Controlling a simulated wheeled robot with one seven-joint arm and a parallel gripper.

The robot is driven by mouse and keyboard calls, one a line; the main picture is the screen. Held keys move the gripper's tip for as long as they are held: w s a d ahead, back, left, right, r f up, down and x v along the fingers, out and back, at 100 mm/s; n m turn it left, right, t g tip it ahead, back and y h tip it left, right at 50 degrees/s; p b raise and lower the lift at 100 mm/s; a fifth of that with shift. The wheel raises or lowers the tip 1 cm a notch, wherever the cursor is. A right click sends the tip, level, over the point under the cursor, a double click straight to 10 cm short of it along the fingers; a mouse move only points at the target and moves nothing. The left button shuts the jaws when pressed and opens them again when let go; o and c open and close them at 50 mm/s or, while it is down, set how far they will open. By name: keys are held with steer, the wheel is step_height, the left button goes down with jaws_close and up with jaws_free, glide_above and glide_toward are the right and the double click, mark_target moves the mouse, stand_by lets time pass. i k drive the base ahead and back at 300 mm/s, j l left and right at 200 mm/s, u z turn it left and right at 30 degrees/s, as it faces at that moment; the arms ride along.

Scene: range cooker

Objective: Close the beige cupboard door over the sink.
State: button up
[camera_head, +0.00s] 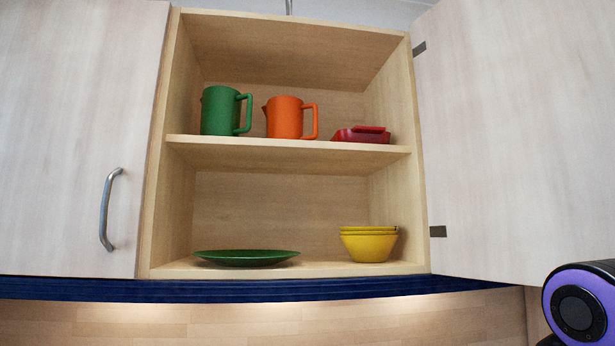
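The open beige cupboard door (520,140) is at the right. It is hinged on the cupboard's right side, with two dark hinges showing, and swung wide open. Its free edge and any handle lie outside the view. The cupboard (290,154) stands open in the middle, with two shelf levels in view. A purple and black round part of my arm (578,312) shows at the lower right corner, below the door. My gripper is not in view. The sink is not in view either.
A shut neighbouring door (70,140) with a metal handle (108,210) is at the left. Inside stand a green pitcher (219,112), an orange pitcher (284,118), a red dish (362,135), a green plate (245,258) and yellow bowls (368,246). None visibly sticks out past the front.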

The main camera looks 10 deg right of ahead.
mark_target(516, 99)
steer(key=k+l+z, duration=0.1)
steer(key=k+l, duration=1)
steer(key=i+j, duration=0.1)
steer(key=j+z, duration=0.05)
steer(key=j, duration=0.05)
